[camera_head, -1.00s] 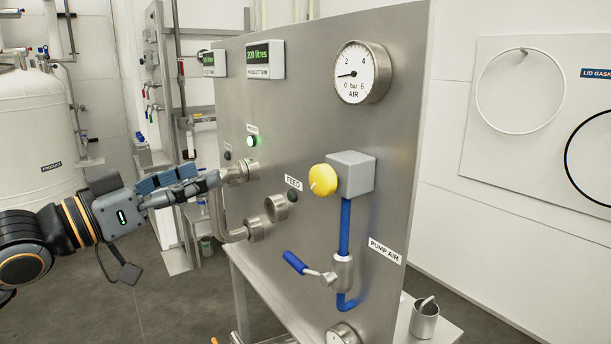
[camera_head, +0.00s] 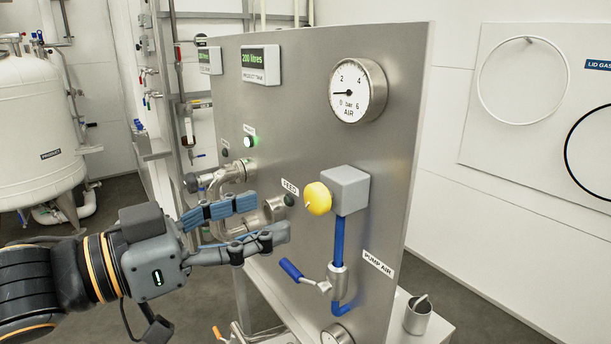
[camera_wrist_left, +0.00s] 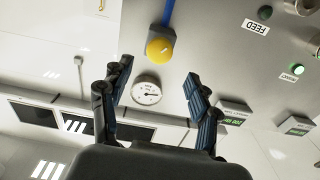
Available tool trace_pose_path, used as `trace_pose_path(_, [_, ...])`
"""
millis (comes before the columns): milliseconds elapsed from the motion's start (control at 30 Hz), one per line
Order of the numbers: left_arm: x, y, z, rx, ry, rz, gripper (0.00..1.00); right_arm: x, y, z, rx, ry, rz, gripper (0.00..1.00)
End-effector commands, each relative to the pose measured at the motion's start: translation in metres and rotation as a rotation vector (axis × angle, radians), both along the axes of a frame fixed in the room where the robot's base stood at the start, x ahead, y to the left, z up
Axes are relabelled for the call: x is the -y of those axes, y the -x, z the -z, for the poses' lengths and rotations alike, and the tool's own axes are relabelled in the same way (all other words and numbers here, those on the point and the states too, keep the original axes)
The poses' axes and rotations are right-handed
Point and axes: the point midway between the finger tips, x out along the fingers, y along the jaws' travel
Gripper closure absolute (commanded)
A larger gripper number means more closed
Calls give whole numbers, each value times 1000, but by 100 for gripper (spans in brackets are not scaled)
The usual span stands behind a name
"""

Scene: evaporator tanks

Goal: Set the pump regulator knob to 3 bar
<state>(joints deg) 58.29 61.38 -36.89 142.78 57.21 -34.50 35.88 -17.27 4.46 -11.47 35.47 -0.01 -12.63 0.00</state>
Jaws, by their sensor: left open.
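The yellow pump regulator knob (camera_head: 318,198) sits on the grey regulator box (camera_head: 346,190) on the steel panel, above the PUMP AIR label (camera_head: 378,263). The round air gauge (camera_head: 358,91) is above it; its needle points left, between 0 and 2. My left gripper (camera_head: 272,216) is open and empty, to the left of the knob and apart from it. In the left wrist view, the knob (camera_wrist_left: 160,49) shows beyond the fingertips of the left gripper (camera_wrist_left: 157,72), roughly between them. My right gripper is not in view.
A blue-handled valve (camera_head: 305,277) is below the knob on the blue air line (camera_head: 339,242). Steel pipe fittings (camera_head: 245,205) stick out of the panel behind my left fingers. A metal cup (camera_head: 417,315) stands at lower right. A white tank (camera_head: 35,130) is at far left.

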Motion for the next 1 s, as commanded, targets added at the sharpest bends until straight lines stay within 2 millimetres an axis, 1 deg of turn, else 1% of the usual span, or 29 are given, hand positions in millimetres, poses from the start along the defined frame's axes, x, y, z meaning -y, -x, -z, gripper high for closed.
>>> trace_pose_path(33, [5, -3, -7, -6, 2, 3, 38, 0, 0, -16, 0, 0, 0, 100])
trace_pose_path(200, [20, -12, -6, -5, 3, 4, 38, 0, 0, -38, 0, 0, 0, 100])
trace_pose_path(233, [24, -16, -3, -2, 5, 4, 38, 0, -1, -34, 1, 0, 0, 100])
trace_pose_path(400, [44, -30, -2, 0, 4, 3, 38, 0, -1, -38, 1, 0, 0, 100])
trace_pose_path(600, [58, -41, -1, 0, 1, 1, 38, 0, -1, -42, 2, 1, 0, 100])
trace_pose_path(967, [61, -44, 0, 1, 0, -1, 38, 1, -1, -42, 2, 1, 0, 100])
trace_pose_path(1000, [61, -43, 0, 1, 0, -1, 47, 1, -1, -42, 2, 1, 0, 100])
